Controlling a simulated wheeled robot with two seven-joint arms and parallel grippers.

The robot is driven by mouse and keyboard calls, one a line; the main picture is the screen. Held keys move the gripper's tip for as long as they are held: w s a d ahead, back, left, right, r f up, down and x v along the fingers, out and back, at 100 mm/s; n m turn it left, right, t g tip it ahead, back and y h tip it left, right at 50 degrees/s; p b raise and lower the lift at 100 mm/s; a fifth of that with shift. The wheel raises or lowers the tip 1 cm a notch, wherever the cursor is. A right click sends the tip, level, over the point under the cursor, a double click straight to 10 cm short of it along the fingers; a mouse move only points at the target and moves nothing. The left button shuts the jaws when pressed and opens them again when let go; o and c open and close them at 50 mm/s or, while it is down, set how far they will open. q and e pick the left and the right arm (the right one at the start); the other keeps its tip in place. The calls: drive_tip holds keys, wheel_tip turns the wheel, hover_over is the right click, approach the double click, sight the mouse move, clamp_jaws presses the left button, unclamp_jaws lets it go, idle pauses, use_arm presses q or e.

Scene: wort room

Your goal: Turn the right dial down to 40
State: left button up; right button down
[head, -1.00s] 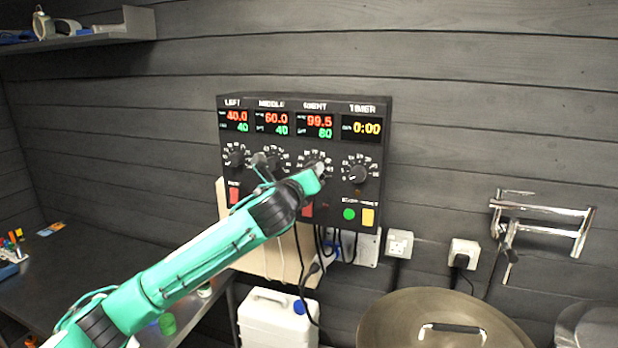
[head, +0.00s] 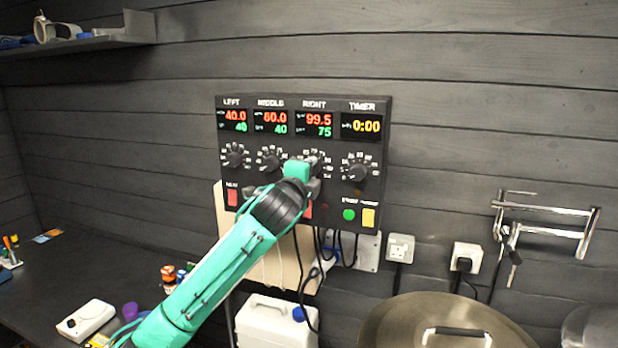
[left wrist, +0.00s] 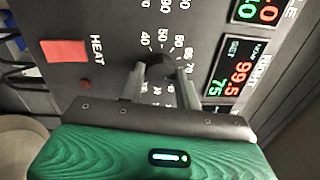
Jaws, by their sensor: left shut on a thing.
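The control box (head: 350,111) hangs on the wall with LEFT, MIDDLE, RIGHT and TIMER columns. The RIGHT display (head: 315,125) reads 99.5 in red over 75 in green; it also shows in the left wrist view (left wrist: 225,75). My left gripper (head: 313,163) is at the right dial and mostly covers it in the head view. In the left wrist view its two fingers (left wrist: 160,80) are shut on the right dial (left wrist: 160,66), a dark knob among printed numbers. My right gripper is in neither view.
The middle dial (head: 268,160) and the timer dial (head: 356,171) stand close on either side. A red heat switch (left wrist: 65,50) is near the fingers. Green and yellow buttons (head: 368,217) sit below the timer. A pot lid (head: 400,320) is lower right.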

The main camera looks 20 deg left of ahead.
use_arm(q)
drive_tip(key=shift+r+n+g, duration=0.1)
drive_tip(key=shift+n+g, duration=0.25)
drive_tip(key=shift+n, duration=6.45)
drive_tip(key=shift+n+g, duration=0.35)
drive_tip(key=shift+n, duration=6.75)
drive_tip(key=o, duration=1)
drive_tip(key=shift+s, duration=0.15)
